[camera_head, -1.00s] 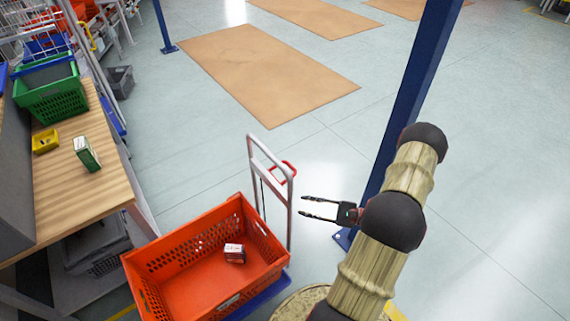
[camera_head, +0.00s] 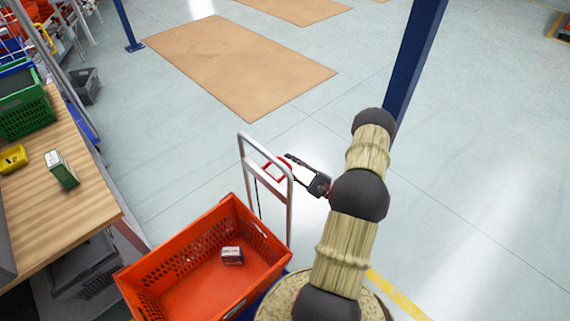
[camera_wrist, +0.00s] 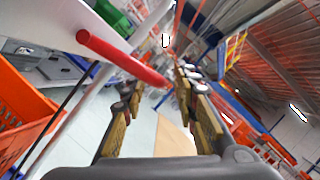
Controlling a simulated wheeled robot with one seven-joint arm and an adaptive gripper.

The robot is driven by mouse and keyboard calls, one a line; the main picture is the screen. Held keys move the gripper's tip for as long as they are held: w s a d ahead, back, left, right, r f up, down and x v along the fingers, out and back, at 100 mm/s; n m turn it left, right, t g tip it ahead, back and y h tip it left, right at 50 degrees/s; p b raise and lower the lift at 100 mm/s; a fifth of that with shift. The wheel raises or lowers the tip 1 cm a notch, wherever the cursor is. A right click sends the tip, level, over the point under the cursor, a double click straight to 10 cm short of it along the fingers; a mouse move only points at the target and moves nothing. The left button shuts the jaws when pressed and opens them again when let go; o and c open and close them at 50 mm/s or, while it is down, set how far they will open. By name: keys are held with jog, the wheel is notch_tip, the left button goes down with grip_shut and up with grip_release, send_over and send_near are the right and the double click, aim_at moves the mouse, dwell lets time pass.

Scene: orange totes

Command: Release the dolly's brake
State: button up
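The dolly's upright grey handle frame (camera_head: 242,165) stands behind the orange tote, which hides most of the dolly's blue base. A red brake lever (camera_head: 268,166) sticks out from the upper part of the frame. My gripper (camera_head: 288,166) is open at the right side of the handle, its fingertips close to the lever. In the wrist view the red lever (camera_wrist: 120,56) runs from the upper left toward the space between my gripper's open fingers (camera_wrist: 158,82). I cannot tell whether it touches them.
The orange tote (camera_head: 135,275) holds a small box (camera_head: 232,255). A wooden table (camera_head: 85,205) at left carries a green crate (camera_head: 28,115), a yellow bin (camera_head: 12,158) and a small green-white box (camera_head: 61,169). A blue post (camera_head: 412,70) stands behind my arm.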

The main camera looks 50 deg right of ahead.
jog(key=shift+w+a+r, duration=0.1)
jog(key=shift+w+r, duration=0.1)
jog(key=shift+w, duration=0.45)
jog(key=c, duration=0.3)
jog(key=c, duration=0.4)
grip_shut()
